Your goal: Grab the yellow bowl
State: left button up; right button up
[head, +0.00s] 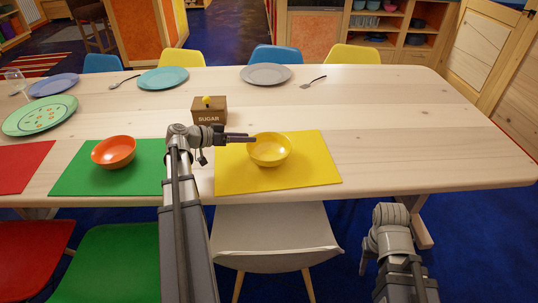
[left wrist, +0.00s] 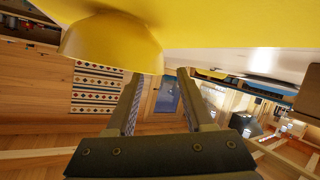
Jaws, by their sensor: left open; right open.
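The yellow bowl (head: 270,150) stands upright on the yellow placemat (head: 300,179) near the table's front edge. My left gripper (head: 252,138) is open, its fingers pointing right, with the tips at the bowl's left rim. In the left wrist view the bowl (left wrist: 108,42) fills the upper left, and its edge covers the tip of one finger. The other finger shows beside the rim. I cannot tell whether the fingers touch the bowl. My right arm is at the lower right of the head view, below the table edge, and its jaws do not show.
A sugar box (head: 209,110) stands just behind my left wrist. An orange bowl (head: 114,152) sits on a green placemat (head: 75,181) to the left. A grey plate (head: 265,74) and a teal plate (head: 163,78) lie farther back. The table's right side is clear. A white chair (head: 275,232) stands in front.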

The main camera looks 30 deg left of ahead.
aim_at(257, 136)
pick_arm(q)
jog(key=b+x, duration=0.2)
jog(key=x, duration=0.3)
jog(key=shift+d+f, duration=0.1)
grip_shut()
dwell(0.3)
dwell(1.0)
